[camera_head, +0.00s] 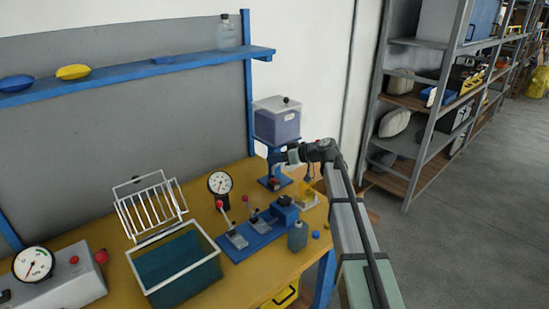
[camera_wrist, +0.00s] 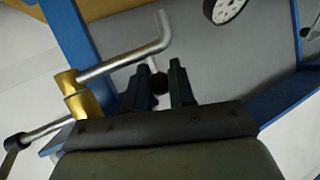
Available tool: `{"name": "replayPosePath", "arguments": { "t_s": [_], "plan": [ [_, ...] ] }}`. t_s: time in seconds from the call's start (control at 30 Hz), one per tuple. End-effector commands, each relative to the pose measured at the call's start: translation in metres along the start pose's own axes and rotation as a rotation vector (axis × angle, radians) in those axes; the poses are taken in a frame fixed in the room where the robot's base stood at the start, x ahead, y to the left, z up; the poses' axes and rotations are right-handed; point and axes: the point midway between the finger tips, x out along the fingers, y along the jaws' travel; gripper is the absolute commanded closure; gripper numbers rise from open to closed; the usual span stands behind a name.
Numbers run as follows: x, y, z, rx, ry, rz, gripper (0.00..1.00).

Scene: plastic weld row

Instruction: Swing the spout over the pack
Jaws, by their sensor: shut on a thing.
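The spout (camera_wrist: 125,62) is a bent silver tube in the wrist view, running from a brass fitting (camera_wrist: 82,100) up and right to an upturned end. My gripper (camera_wrist: 160,86) is shut on a small dark knob (camera_wrist: 159,84) just below the tube; whether the knob joins the spout is hard to tell. In the head view my gripper (camera_head: 292,156) is beside the blue stand (camera_head: 274,180) under a clear hopper (camera_head: 277,122) with purplish contents. The spout is too small or hidden there. A small yellowish object (camera_head: 306,196), possibly the pack, is on the bench right of the stand's foot.
A blue fixture with red-knobbed levers (camera_head: 258,230), a dial gauge (camera_head: 220,183), a small bottle (camera_head: 298,236) and a blue bin (camera_head: 178,268) with a wire rack (camera_head: 150,206) stand on the yellow bench. A blue shelf (camera_head: 150,76) runs above. Shelving stands at the right.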

Motion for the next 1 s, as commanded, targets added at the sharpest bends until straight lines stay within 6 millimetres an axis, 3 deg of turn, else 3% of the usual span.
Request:
{"name": "replayPosePath", "arguments": {
  "t_s": [0.5,1.0],
  "plan": [
    [-0.027,0.003,0.010,-0.141,-0.072,-0.343,1.00],
    [-0.037,0.002,0.015,-0.194,-0.099,-0.468,1.00]
  ]
}}
